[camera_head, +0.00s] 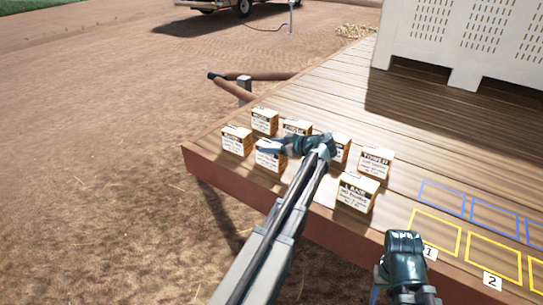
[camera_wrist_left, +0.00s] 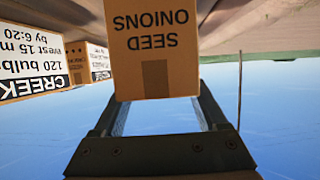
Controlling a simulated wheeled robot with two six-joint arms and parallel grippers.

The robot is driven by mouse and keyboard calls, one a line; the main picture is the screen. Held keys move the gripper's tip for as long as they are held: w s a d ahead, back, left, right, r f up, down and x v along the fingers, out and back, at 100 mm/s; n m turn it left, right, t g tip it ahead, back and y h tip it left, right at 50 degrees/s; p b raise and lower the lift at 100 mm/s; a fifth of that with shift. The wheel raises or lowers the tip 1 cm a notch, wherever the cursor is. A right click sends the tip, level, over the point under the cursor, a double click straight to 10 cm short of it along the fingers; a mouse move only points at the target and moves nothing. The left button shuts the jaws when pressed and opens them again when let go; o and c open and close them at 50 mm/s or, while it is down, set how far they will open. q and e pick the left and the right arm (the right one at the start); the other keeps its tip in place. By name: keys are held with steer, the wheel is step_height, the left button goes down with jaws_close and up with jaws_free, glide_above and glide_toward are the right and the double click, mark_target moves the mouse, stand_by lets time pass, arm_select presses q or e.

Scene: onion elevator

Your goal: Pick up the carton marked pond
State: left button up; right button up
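Several small tan cartons with white labels stand on the wooden deck. I cannot read "pond" on any of them, so I cannot tell which one it is. My left gripper (camera_head: 272,148) is at the front carton (camera_head: 268,160) and hides part of it. In the left wrist view, which is upside down, a carton face reading "SEED ONIONS" (camera_wrist_left: 155,45) is at the left gripper (camera_wrist_left: 160,100). Its fingers are spread about as wide as the carton; their tips are partly hidden and I see no clear grip. My right gripper (camera_head: 405,265) is at the lower right, fingers not clearly seen.
Other cartons stand close by: "TOWER" (camera_head: 375,162), "LADDER" (camera_head: 355,193), one at the left (camera_head: 237,140) and one behind (camera_head: 264,122). "CREEK" (camera_wrist_left: 30,65) shows in the wrist view. Yellow squares (camera_head: 435,233) and blue squares mark the deck at right. A white bin (camera_head: 460,35) stands behind.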

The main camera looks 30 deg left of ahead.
arm_select(q)
jaws_close()
steer(key=shift+r, duration=0.1)
steer(key=shift+r+p, duration=0.9)
steer(key=shift+p, duration=0.05)
steer(key=shift+r+p, duration=0.95)
steer(key=shift+p, duration=0.05)
steer(key=s+d+r, duration=0.1)
steer(key=s+d, duration=0.8)
steer(key=d, duration=0.4)
steer(key=shift+d+p, duration=0.15)
steer(key=shift+p, duration=0.3)
